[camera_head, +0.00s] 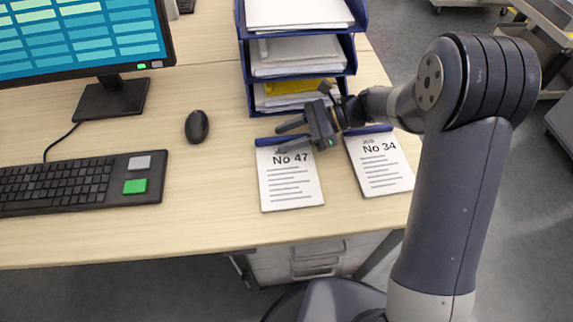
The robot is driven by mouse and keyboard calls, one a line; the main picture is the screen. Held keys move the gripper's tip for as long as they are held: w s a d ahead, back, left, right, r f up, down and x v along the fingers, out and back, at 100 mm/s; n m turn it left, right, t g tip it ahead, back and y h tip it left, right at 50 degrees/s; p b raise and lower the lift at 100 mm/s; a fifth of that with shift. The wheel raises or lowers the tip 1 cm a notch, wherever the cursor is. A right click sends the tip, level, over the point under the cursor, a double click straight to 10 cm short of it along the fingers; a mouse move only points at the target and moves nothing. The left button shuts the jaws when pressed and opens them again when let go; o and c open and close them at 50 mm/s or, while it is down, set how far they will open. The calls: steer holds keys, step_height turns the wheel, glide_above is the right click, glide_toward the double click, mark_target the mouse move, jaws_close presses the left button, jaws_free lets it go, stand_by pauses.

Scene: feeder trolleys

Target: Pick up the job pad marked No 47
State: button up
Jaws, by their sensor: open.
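The job pad marked No 47 (290,185) lies flat on the desk, white with a blue top edge and printed lines. My gripper (284,138) is over the top part of this pad, its two fingers pointing left and spread open with nothing between them. The fingers hide part of the pad's heading and blue edge. I cannot tell how high the gripper is above the pad. A second pad marked No 34 (384,172) lies to the right, partly covered at its top by my arm.
A blue stacked paper tray (243,60) stands right behind the pads. A black mouse (197,126), a keyboard (60,184) and a monitor (80,40) are on the left. The desk (215,215) is clear between keyboard and pad. Trolleys (545,40) stand at the far right.

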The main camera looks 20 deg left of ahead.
steer(key=shift+c, duration=0.3)
jaws_close()
steer(key=shift+r, duration=0.15)
